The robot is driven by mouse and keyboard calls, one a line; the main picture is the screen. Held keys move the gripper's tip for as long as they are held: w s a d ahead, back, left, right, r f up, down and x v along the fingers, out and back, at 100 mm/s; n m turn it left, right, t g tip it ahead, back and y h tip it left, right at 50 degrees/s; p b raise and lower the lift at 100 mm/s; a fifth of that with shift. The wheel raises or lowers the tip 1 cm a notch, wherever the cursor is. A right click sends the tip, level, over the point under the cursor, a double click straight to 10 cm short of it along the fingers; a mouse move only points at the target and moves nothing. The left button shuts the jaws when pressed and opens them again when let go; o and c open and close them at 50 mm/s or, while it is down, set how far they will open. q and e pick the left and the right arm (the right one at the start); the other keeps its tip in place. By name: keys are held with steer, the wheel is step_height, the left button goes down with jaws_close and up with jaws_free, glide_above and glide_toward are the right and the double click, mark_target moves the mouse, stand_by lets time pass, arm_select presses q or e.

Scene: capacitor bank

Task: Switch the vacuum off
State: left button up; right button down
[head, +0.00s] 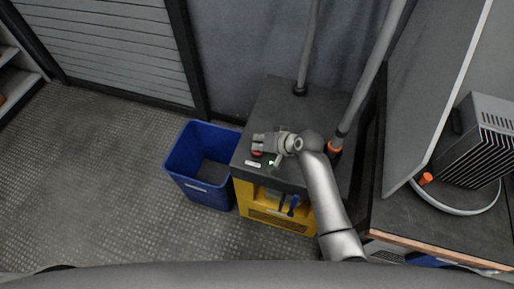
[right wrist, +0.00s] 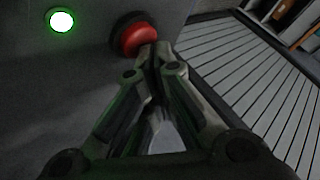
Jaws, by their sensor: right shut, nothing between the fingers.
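The vacuum is a yellow cabinet (head: 262,214) with a dark top, standing in the middle of the head view. A red button (right wrist: 136,37) sits in a dark collar on its dark surface; a little of its red also shows in the head view (head: 257,153). A round green lamp (right wrist: 61,20) near the button is lit. My right gripper (head: 257,142) is over the vacuum's top edge by the button. In the right wrist view its closed fingertips (right wrist: 157,50) are right at the button's lower edge; I cannot tell whether they touch. My left gripper is not in view.
A blue bin (head: 184,160) stands left of the vacuum. Two grey pipes (head: 372,72) rise from the vacuum's top. A bench (head: 395,215) with a finned grey unit (head: 482,140) is at the right. The floor at the left is clear.

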steer(key=shift+f, duration=0.2)
stand_by(0.4)
steer(key=shift+f, duration=0.3)
steer(key=shift+r, duration=0.1)
steer(key=shift+r+p, duration=0.35)
steer(key=shift+p, duration=0.3)
step_height(320, 180, up, 6)
steer(key=p, duration=0.7)
steer(key=shift+r, duration=0.1)
